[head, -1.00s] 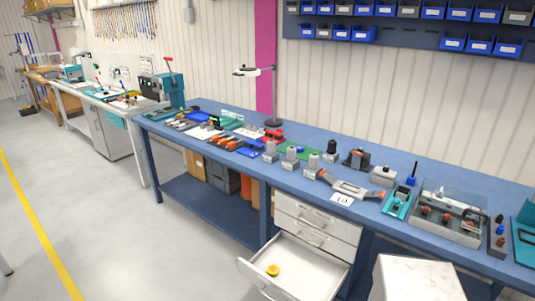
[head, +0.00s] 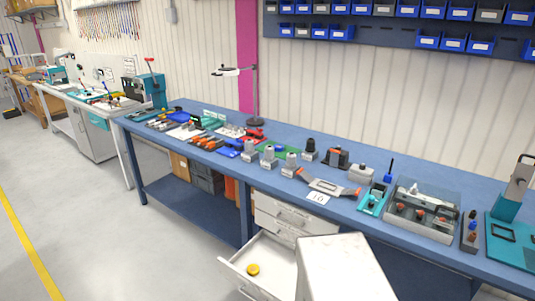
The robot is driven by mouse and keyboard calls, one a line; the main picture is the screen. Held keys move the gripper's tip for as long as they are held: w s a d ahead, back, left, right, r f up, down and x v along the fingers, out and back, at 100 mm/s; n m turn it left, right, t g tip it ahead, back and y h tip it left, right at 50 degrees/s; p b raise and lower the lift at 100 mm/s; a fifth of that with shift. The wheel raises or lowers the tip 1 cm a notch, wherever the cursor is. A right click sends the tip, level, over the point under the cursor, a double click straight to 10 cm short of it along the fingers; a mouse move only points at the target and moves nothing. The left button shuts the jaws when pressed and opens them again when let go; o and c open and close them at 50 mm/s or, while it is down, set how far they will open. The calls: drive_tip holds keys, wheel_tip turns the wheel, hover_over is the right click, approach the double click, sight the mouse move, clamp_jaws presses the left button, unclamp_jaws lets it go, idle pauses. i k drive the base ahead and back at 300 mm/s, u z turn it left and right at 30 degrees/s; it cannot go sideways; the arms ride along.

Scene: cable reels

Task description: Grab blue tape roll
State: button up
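I cannot make out a blue tape roll for certain in the head view. A small yellow round thing, like a roll (head: 253,270), lies in the open white drawer (head: 233,273) under the bench. My gripper is not in view, so I cannot see whether it is open or shut.
The long blue workbench (head: 455,197) carries tools, grey fixtures, a lamp stand (head: 254,100) and a clear-covered box (head: 424,208). Blue bins (head: 427,40) hang on the wall. The open drawer juts out. A pale block-like shape covers the lower middle. Grey floor lies free at left.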

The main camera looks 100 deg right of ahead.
sight(278, 147)
drive_tip(key=k, duration=0.55)
drive_tip(key=u, duration=0.7)
drive_tip(key=k, duration=0.8)
drive_tip(key=z, duration=1.7)
